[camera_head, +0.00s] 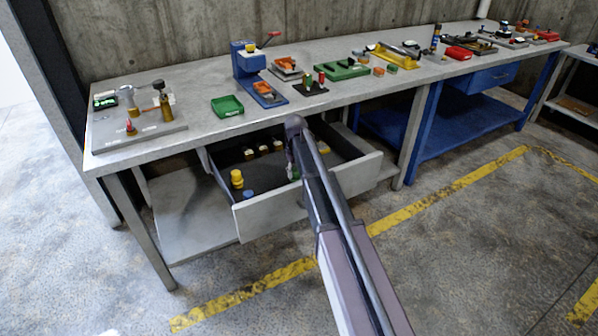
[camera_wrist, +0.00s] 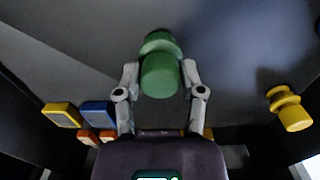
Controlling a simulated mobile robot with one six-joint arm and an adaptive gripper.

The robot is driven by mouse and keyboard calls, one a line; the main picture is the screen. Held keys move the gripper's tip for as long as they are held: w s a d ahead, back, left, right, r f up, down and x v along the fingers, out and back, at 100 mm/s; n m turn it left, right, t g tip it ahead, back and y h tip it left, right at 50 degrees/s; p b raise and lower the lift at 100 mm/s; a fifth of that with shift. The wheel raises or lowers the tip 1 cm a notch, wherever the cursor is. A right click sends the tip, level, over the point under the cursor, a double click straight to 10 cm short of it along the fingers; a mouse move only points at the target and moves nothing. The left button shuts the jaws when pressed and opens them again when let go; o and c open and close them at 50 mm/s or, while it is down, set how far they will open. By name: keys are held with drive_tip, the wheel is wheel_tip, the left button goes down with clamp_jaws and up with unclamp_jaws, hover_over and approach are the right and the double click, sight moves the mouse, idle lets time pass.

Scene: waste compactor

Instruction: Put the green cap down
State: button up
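The green cap (camera_wrist: 160,72) is between the two fingertips of my gripper (camera_wrist: 160,78) in the wrist view. The fingers close on its sides, and it has a wide body with a second rounded part beyond it. In the head view a small bit of green (camera_head: 294,172) shows beside my arm, inside the open grey drawer (camera_head: 270,215). My fingers are mostly hidden by the arm there. I cannot tell whether the cap touches the drawer floor.
A yellow cap (camera_wrist: 290,108) stands to the right in the wrist view; the head view shows yellow (camera_head: 237,178) and blue (camera_head: 248,194) pieces at the drawer's left. Several small blocks line its back. The workbench top (camera_head: 190,92) overhangs the drawer's rear.

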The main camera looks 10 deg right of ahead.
sight(296, 171)
drive_tip(key=shift+o, duration=1.1)
drive_tip(key=shift+r, duration=0.25)
wheel_tip(296, 171, up, 12)
drive_tip(key=p, duration=1.2)
drive_tip(key=shift+f, duration=0.1)
drive_tip(key=s+m, duration=0.3)
drive_tip(key=s, duration=2.6)
drive_tip(key=shift+s+d+m, duration=0.2)
drive_tip(key=shift+d+m, duration=0.1)
drive_tip(key=shift+d, duration=0.15)
